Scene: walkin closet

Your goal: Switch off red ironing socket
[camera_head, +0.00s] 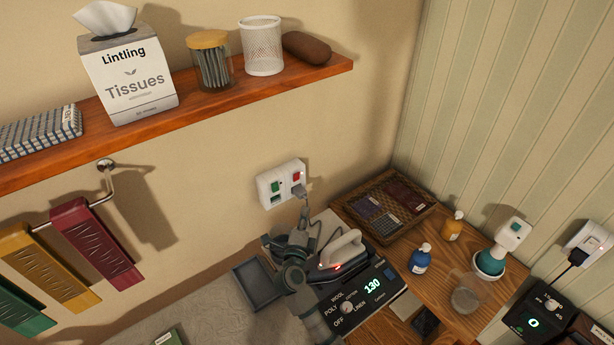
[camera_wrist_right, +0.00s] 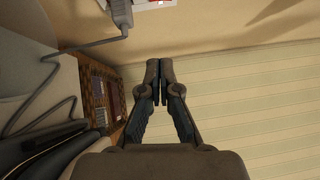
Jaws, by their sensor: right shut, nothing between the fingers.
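The white wall socket (camera_head: 268,189) carries a green switch at left and a red switch (camera_head: 296,176) at right. A grey plug (camera_head: 299,190) sits in its right half below the red switch, with its cable hanging down. In the right wrist view the plug (camera_wrist_right: 120,12) and the socket's lower edge (camera_wrist_right: 148,4) show at the top. My right gripper (camera_head: 302,228) is below the socket, in front of the iron, apart from the switch. Its fingertips (camera_wrist_right: 160,70) are together and empty. My left gripper is not in view.
The iron (camera_head: 343,248) stands on a station reading 130 (camera_head: 372,287). A wooden shelf (camera_head: 200,118) with tissues and jars juts out above. Bottles, a woven tray (camera_head: 432,207) and another plugged socket (camera_head: 588,243) are to the right. The wall around the socket is clear.

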